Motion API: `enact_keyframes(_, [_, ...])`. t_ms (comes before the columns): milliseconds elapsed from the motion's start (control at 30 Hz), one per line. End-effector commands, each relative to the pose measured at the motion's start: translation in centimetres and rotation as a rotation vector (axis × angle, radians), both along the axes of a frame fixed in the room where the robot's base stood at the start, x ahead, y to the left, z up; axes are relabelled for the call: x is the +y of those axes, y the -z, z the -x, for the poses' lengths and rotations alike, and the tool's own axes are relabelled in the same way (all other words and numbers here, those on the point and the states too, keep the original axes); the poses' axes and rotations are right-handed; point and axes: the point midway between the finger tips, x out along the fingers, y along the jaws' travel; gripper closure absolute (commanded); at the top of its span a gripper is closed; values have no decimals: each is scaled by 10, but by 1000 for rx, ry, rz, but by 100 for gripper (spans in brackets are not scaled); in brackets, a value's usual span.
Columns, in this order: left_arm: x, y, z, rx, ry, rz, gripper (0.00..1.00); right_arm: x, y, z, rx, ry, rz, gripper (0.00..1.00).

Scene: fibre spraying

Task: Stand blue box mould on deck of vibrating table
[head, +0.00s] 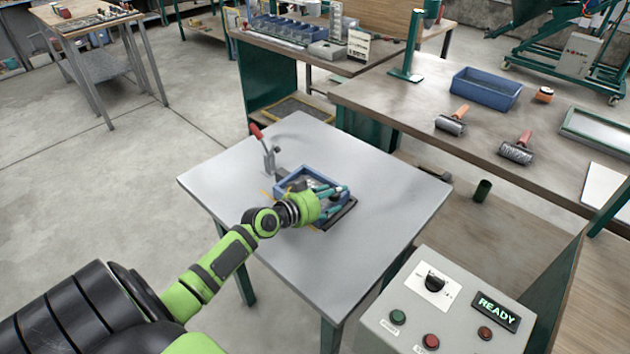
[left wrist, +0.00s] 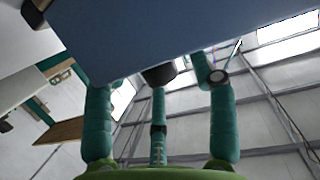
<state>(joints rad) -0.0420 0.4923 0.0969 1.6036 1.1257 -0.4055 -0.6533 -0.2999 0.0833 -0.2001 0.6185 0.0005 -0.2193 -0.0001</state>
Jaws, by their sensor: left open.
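The blue box mould (head: 291,185) is at the middle of the grey deck (head: 375,200) of the vibrating table, open side up. It looks upright on the deck; its underside is hidden. My left gripper (head: 331,198) is at the mould's near side, its green palm and teal fingers covering part of the wall. In the left wrist view the three fingers (left wrist: 160,85) are apart, and a flat blue face (left wrist: 160,30) of the mould lies close in front of their tips. I cannot tell whether they touch it. My right gripper is not in view.
A clamp with a red handle (head: 257,132) stands behind the mould. A dark strip (head: 341,214) lies at its right. A control box (head: 440,305) reading READY is at the front right. The workbench (head: 400,100) behind holds another blue tray (head: 487,90) and rollers (head: 451,122).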

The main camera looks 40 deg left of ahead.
Motion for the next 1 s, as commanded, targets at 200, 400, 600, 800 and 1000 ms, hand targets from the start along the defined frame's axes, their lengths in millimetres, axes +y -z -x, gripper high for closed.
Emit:
enact_keyframes(200, [7,-12,39,-1,2,-8,42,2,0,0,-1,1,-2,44])
enact_keyframes(400, [13,-24,73,-3,0,-8,42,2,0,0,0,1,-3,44])
enact_keyframes(600, [17,-32,95,-8,0,-7,42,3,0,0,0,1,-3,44])
enact_keyframes(800, [19,-36,104,-8,1,-8,42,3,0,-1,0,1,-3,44])
enact_keyframes(1000, [22,-40,122,-7,1,-8,42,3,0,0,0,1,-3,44])
